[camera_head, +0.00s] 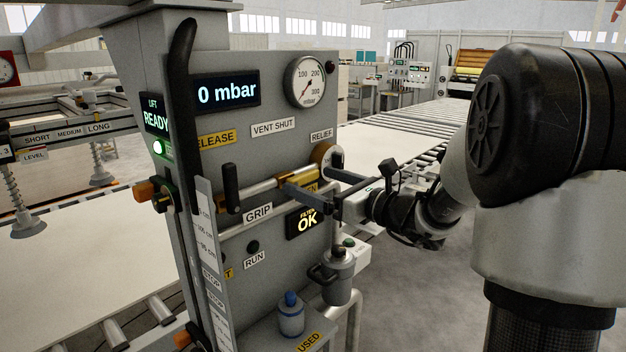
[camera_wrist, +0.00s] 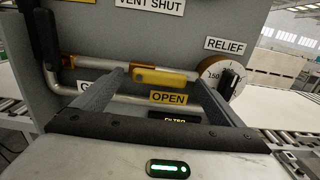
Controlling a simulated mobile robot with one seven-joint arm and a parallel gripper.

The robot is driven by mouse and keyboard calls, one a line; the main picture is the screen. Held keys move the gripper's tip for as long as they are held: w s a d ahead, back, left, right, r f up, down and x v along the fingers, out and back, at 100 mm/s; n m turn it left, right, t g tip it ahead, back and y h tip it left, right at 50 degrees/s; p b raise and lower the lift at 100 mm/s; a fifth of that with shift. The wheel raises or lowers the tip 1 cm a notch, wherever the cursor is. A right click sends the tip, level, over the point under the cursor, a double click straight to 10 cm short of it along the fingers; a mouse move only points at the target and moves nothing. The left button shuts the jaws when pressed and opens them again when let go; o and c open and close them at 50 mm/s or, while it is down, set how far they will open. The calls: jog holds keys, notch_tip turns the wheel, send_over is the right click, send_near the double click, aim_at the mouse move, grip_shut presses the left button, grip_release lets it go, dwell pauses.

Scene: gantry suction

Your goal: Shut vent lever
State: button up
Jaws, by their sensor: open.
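The vent lever (camera_wrist: 165,77) has a yellow grip and lies about level above the yellow OPEN label (camera_wrist: 169,97) in the wrist view. The VENT SHUT label (camera_head: 273,127) is higher on the grey panel; its lower part also shows in the wrist view (camera_wrist: 148,4). My gripper (camera_head: 306,180) is open at the panel, and in the wrist view (camera_wrist: 166,80) the yellow grip appears between its two fingers. I cannot tell whether a finger touches the grip. In the head view my fingers partly cover the lever and the OPEN label.
The relief dial (camera_wrist: 222,76) is close to my right finger. A black lever handle (camera_head: 231,189) stands upright left of the pipe. A long black handle (camera_head: 181,90) rises at the panel's left edge. A canister (camera_head: 337,277) hangs below. Roller conveyors run on both sides.

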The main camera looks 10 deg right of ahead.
jog(key=shift+w+a, duration=0.35)
jog(key=shift+w, duration=0.1)
jog(key=c, duration=1.5)
